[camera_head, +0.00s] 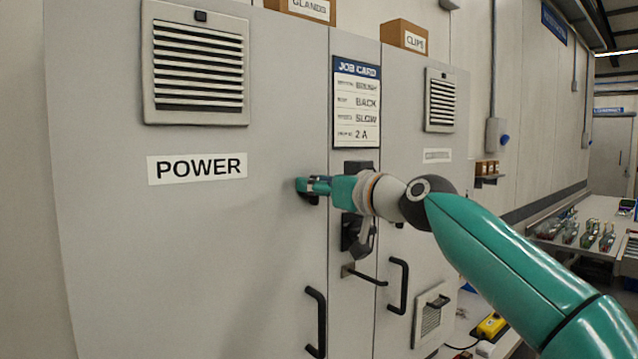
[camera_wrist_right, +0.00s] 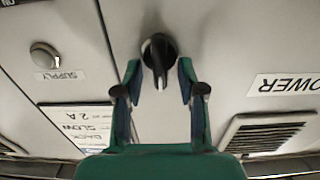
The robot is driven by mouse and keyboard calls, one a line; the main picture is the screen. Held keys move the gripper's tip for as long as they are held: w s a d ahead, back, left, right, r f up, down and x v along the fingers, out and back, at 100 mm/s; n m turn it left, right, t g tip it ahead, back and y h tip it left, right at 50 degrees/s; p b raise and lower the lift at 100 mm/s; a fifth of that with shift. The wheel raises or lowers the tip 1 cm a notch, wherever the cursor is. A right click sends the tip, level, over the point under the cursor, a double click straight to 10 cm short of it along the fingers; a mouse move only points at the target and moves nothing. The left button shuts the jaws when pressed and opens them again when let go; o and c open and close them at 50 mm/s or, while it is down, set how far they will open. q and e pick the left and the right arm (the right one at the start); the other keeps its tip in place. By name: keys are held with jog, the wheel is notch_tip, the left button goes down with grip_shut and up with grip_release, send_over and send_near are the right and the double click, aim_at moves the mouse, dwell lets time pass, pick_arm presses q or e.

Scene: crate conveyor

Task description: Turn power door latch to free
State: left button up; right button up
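The power door latch is a black round knob with a raised grip bar (camera_wrist_right: 158,50) in the right wrist view. Its bar points toward the bottom of that picture. My right gripper (camera_wrist_right: 159,72) is open, with one finger on each side of the bar and gaps showing on both sides. In the head view the right gripper (camera_head: 303,186) is at the right edge of the power door (camera_head: 200,250), and hides most of the latch (camera_head: 309,199). The power door appears shut and bears a POWER label (camera_head: 197,168). My left gripper is not in view.
A black door handle (camera_head: 316,322) is below the latch; another handle (camera_head: 398,286) is on the right door. A job card (camera_head: 357,103) is on the middle panel. The wrist view shows a SUPPLY knob (camera_wrist_right: 45,55). Boxes stand on top, including one marked CLIPS (camera_head: 404,37).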

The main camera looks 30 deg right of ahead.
grip_shut()
jog(key=shift+d+m, duration=0.1)
jog(key=shift+m, duration=0.3)
jog(key=shift+d+f+m+p, duration=0.2)
jog(key=shift+m+p, duration=0.3)
jog(key=shift+m, duration=2.3)
jog(key=shift+d+f+m+p, duration=0.25)
jog(key=shift+m+p, duration=0.3)
jog(key=shift+m, duration=2.25)
jog(key=shift+d+f+m+p, duration=0.2)
jog(key=shift+m+p, duration=0.3)
jog(key=shift+m, duration=2.3)
grip_release()
jog(key=shift+w+f, duration=0.1)
